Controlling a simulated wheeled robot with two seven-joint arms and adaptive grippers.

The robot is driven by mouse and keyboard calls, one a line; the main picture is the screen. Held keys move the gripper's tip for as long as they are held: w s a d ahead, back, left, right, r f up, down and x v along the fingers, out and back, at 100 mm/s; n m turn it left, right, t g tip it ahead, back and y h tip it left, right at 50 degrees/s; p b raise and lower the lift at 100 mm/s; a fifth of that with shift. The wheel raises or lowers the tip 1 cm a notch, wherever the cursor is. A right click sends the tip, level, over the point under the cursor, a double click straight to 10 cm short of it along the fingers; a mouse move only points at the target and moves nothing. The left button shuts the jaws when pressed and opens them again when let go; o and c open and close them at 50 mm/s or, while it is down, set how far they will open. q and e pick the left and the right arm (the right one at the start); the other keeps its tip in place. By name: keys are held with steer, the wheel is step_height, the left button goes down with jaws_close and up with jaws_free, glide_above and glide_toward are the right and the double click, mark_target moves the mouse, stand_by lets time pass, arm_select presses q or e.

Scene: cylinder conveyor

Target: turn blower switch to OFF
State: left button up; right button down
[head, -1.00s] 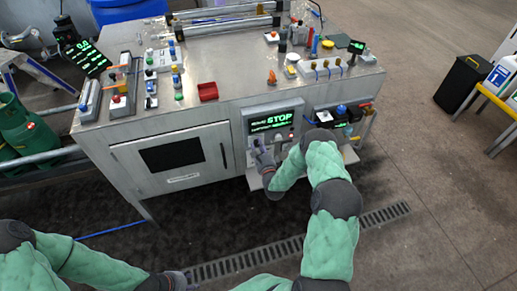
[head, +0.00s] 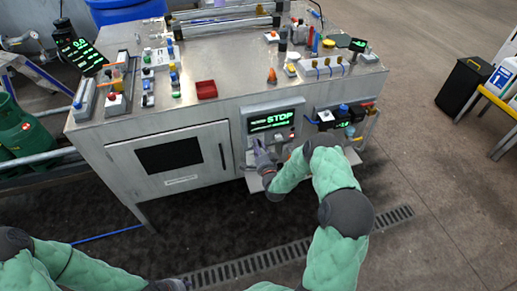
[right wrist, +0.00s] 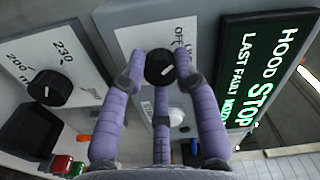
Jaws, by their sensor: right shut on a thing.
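The black rotary switch (right wrist: 160,68) sits on a light panel in the right wrist view, with partly hidden lettering that includes "OFF" above it. A short white mark shows on the knob. My right gripper (right wrist: 160,80) has its purple fingers around this knob and is shut on it. In the head view my right gripper (head: 262,158) is at the front control panel, left of my forearm, and hides the switch. My left gripper (head: 172,285) shows only in part at the bottom edge, away from the machine; its fingers cannot be made out.
A green-lit display (right wrist: 262,75) reading "HOOD STOP" is right of the switch. Another black dial (right wrist: 48,88) marked 200 and 230 is to its left. A white round knob (right wrist: 176,116) lies just below. The steel bench (head: 235,75) carries many small parts.

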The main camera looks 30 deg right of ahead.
steer(key=shift+w+a+n, duration=0.1)
steer(key=shift+a+n, duration=0.15)
steer(key=shift+n, duration=0.45)
steer(key=shift+a+f, duration=0.1)
steer(key=c, duration=1.1)
jaws_free()
steer(key=shift+o, duration=0.8)
steer(key=v, duration=1.2)
